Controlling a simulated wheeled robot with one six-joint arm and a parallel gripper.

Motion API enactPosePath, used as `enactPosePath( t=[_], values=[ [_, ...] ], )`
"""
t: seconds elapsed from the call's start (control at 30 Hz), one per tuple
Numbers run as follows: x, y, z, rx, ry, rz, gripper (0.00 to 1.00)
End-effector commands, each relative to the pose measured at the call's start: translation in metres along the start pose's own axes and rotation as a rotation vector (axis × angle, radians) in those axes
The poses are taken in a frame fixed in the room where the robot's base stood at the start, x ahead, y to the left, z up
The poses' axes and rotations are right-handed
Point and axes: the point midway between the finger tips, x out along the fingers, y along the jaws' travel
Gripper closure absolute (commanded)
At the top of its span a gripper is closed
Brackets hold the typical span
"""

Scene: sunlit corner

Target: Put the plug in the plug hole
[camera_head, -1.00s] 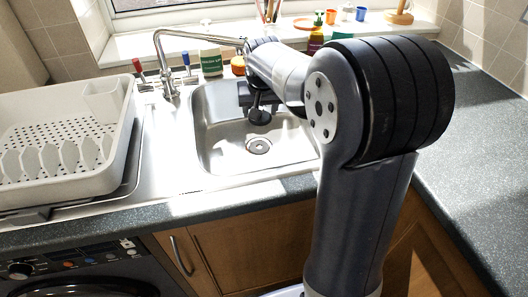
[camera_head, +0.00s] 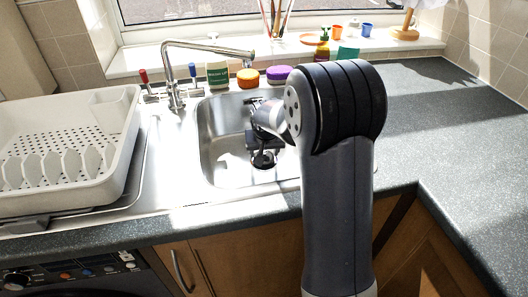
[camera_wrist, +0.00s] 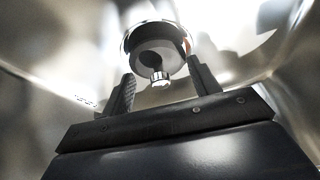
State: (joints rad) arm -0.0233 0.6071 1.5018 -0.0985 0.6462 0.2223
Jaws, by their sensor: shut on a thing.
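The dark plug (camera_head: 264,160) is low in the sink (camera_head: 218,172), at the plug hole. In the wrist view the plug (camera_wrist: 150,57) is a dark disc with a small shiny metal knob. My gripper (camera_wrist: 160,72) has a finger on either side of this knob and is shut on the plug. In the head view my gripper (camera_head: 263,148) points down into the sink. The bright metal rim of the plug hole (camera_wrist: 127,38) shows around the plug in the wrist view. The hole is hidden in the head view. I cannot tell whether the plug is fully seated.
A tap (camera_head: 208,47) arches over the back of the sink. A white dish rack (camera_head: 60,140) stands on the left. A green-labelled jar (camera_head: 217,75), an orange-lidded jar (camera_head: 248,78) and a purple-lidded one (camera_head: 278,75) stand behind. The right worktop (camera_head: 440,125) is clear.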

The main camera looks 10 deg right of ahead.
Motion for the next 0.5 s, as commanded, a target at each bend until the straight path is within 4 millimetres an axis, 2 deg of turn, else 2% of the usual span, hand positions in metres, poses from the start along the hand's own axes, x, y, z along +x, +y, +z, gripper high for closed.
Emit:
enactPosePath(
  t=[0.03, 0.13, 0.5],
  values=[
    [0.002, 0.000, -0.007, 0.000, 0.001, 0.000, 0.68],
    [0.012, 0.000, -0.001, -0.001, -0.002, 0.000, 0.68],
    [0.016, 0.000, 0.000, -0.001, 0.000, -0.001, 0.68]
  ],
)
